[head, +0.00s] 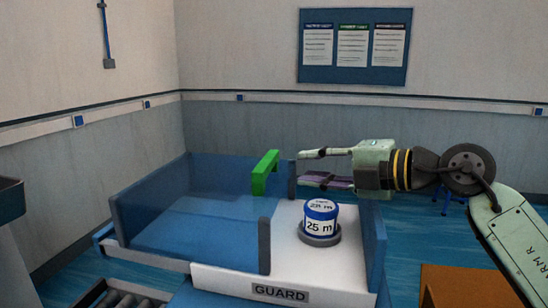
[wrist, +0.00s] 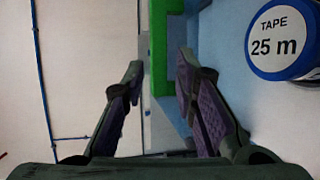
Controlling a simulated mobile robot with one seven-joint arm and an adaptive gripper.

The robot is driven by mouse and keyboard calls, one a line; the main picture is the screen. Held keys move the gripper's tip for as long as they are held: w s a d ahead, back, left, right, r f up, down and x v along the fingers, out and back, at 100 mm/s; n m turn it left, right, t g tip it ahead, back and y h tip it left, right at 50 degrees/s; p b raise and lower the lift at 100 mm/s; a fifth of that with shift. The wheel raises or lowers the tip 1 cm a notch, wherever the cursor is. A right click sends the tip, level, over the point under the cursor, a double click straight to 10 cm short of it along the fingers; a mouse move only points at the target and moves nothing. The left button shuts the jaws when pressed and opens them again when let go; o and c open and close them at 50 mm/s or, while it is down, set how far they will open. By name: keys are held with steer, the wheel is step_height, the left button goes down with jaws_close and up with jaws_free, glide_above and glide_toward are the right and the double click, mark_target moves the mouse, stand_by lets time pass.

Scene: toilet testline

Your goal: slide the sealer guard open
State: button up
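The sealer guard is a blue see-through panelled cover (head: 190,235) with grey end posts, over the left and middle of a white bed. Its green handle (head: 265,173) stands upright at the back edge and shows in the wrist view (wrist: 159,60). My gripper (head: 303,168) is open and empty, pointing left, just right of the handle with a visible gap in the head view. In the wrist view, my gripper (wrist: 160,65) has its fingers spread, with the handle ahead between them and close to the right finger. Contact cannot be told.
A blue and white tape roll (head: 320,220) marked 25 m sits on a grey round base on the bed, below my gripper; it is close to the right finger in the wrist view (wrist: 280,40). A GUARD label (head: 280,292) is on the front. A brown box (head: 465,287) stands lower right.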

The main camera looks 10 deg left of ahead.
mark_target(272, 165)
steer(key=x, duration=1)
steer(key=shift+a, duration=0.4)
jaws_close()
